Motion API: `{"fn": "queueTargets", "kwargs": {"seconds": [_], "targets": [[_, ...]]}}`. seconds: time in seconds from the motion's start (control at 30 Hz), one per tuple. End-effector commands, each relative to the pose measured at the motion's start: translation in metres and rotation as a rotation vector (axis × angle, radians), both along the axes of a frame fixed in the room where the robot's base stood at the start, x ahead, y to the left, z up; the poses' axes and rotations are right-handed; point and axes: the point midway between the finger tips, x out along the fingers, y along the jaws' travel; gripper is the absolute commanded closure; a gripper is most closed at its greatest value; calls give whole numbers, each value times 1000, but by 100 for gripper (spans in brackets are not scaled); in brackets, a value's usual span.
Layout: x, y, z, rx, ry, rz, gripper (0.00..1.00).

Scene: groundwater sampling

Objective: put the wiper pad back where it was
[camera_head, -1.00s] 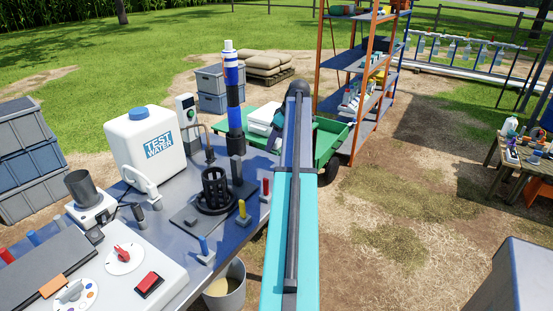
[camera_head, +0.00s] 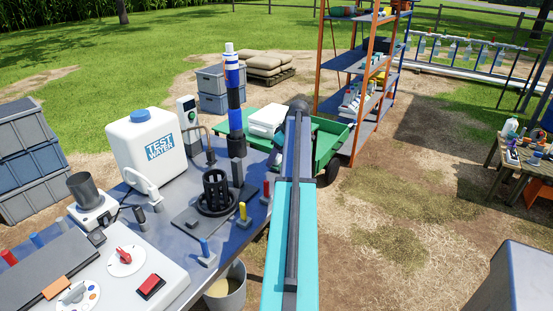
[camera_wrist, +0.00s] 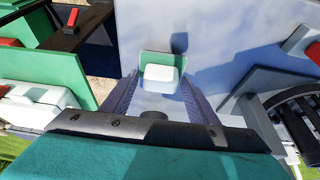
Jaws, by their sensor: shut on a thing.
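The wiper pad (camera_wrist: 161,72), a small block with a white part and a green part, sits between the fingers of my gripper (camera_wrist: 160,88) in the wrist view. My gripper is shut on it, above or close to the blue-grey bench top (camera_wrist: 225,30); I cannot tell whether the pad touches it. A dark shadow lies on the bench just beyond the pad. In the head view my own arm hides the gripper and pad. The bench top (camera_head: 230,237) shows there to the left of my arm.
On the bench stand a black cage holder (camera_head: 215,190), yellow (camera_head: 242,212), red (camera_head: 266,192) and blue-topped (camera_head: 204,249) posts, and a white test water tank (camera_head: 140,150). A green cart (camera_head: 328,145) stands behind, and a bucket (camera_head: 226,290) sits below the bench edge.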

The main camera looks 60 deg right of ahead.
Motion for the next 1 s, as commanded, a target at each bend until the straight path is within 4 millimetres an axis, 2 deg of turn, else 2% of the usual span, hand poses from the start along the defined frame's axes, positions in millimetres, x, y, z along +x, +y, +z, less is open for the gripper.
{"fn": "queueTargets", "kwargs": {"seconds": [0.13,0.53,0.57,0.67,1.0], "targets": [[-1,0,-9,0,0,-1,64],[-1,0,-12,0,0,-1,64],[-1,-1,-11,-1,0,-1,43],[-1,-1,-11,-1,0,-1,27],[-2,-1,-10,0,0,-2,27]]}}
